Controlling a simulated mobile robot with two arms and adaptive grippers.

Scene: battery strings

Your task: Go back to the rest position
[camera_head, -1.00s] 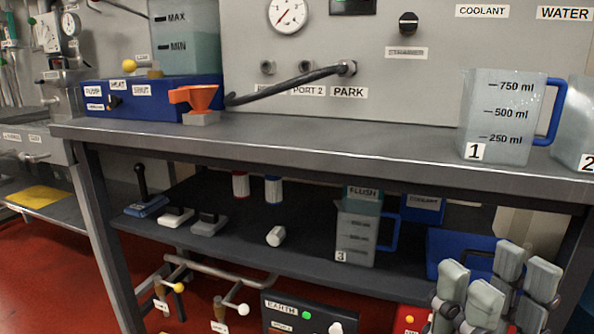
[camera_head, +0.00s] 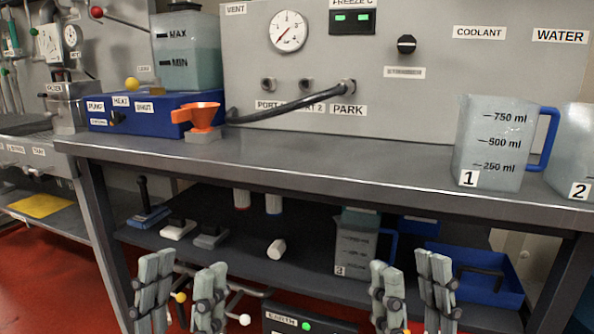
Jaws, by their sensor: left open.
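My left gripper (camera_head: 183,268) is at the lower left in the head view, its grey fingers pointing up and apart, with nothing between them. My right gripper (camera_head: 411,266) is at the lower right of centre, its fingers also pointing up, spread and empty. Both are in front of the bench, low before its under-shelf. Neither is seen holding anything, and the arms below the fingers are mostly out of frame.
The under-shelf holds jug 3 (camera_head: 356,248), switches and a blue bin (camera_head: 500,292). Red floor shows at left.

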